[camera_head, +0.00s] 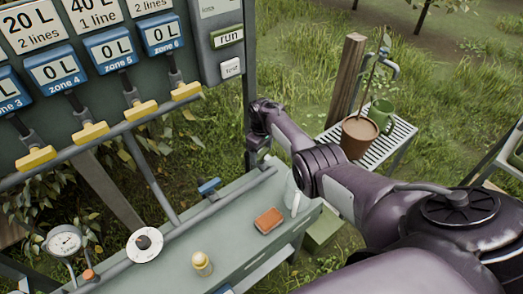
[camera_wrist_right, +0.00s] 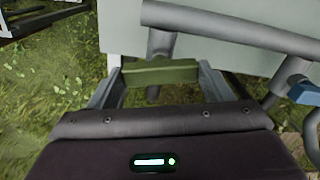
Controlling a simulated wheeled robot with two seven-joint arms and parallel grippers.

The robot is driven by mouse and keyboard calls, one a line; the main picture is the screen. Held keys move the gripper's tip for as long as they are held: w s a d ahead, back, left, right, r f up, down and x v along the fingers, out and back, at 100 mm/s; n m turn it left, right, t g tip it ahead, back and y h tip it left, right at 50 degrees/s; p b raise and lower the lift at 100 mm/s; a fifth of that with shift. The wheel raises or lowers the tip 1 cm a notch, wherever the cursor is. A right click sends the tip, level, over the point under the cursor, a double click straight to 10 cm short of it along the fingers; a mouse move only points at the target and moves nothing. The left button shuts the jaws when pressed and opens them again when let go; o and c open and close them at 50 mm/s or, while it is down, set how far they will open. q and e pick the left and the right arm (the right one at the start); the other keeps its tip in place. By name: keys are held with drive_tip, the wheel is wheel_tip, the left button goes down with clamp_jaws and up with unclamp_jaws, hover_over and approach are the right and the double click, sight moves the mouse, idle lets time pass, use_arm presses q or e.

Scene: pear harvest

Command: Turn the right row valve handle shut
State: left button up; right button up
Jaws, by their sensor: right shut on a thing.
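My right gripper (camera_head: 259,156) reaches down beside the right end of the grey pipe over the bench, and the arm partly hides it in the head view. In the right wrist view, its two fingers (camera_wrist_right: 160,78) are closed on the ends of an olive-green bar handle (camera_wrist_right: 160,71). The handle lies crosswise in that view, just below the end of a grey pipe stub (camera_wrist_right: 160,45). The handle is hidden in the head view. A blue lever handle (camera_head: 208,187) on the same pipe is apart from the gripper; it also shows in the right wrist view (camera_wrist_right: 303,91). My left gripper is out of view.
A panel with several yellow handles (camera_head: 142,110) under zone signs stands at the upper left. The grey-green bench (camera_head: 245,240) holds a brown block (camera_head: 268,220) and a yellow-topped bottle (camera_head: 202,263). A slatted stand (camera_head: 395,140) with a brown pot (camera_head: 358,137) is at right.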

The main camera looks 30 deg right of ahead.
sight(261, 153)
drive_tip(key=shift+w+r+m, duration=0.15)
drive_tip(key=shift+m, duration=1.45)
drive_tip(key=o, duration=1)
drive_tip(key=shift+r+p, duration=0.25)
drive_tip(key=shift+p, duration=0.05)
drive_tip(key=shift+r+p, duration=0.4)
drive_tip(key=shift+r, duration=3.15)
